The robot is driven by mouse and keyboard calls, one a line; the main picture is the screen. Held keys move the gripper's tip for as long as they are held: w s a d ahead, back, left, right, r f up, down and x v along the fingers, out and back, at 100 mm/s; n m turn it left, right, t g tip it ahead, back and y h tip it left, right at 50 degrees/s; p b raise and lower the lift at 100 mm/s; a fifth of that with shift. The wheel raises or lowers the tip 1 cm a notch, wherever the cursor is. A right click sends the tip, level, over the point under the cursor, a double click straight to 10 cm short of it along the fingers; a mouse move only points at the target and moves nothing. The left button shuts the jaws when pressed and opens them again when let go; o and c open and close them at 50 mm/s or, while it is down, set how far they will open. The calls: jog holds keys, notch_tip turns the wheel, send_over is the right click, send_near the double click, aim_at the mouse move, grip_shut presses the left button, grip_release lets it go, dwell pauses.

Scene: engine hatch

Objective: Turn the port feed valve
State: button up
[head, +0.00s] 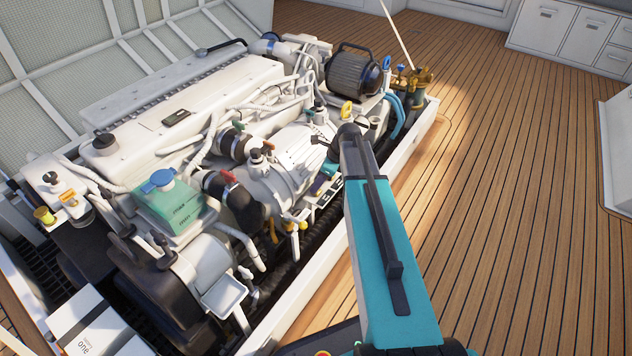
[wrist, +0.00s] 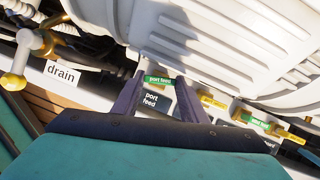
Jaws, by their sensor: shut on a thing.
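The port feed valve (wrist: 158,80) shows in the wrist view as a green handle marked "port feed", under the edge of the white ribbed engine casing. My gripper (wrist: 159,87) has one finger on each side of this handle and is shut on it. A dark "port feed" label (wrist: 152,101) shows between the fingers, just below the handle. The valve's body and pipe are hidden. In the head view the valve cannot be made out; my arm reaches to the engine's near side.
A drain valve (wrist: 36,42) with yellow ends and a white "drain" label (wrist: 63,73) are to the left. A yellow handle (wrist: 214,102) and another green-tagged valve (wrist: 257,122) are close to the right. The engine (head: 190,110) fills the hatch; wooden deck (head: 500,200) is clear at right.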

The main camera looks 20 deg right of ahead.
jog(key=o, duration=1)
jog(key=shift+s+a, duration=0.15)
jog(key=shift+o, duration=0.2)
jog(key=p+v, duration=0.5)
jog(key=v, duration=0.8)
jog(key=shift+d+r, duration=0.25)
jog(key=shift+r, duration=0.05)
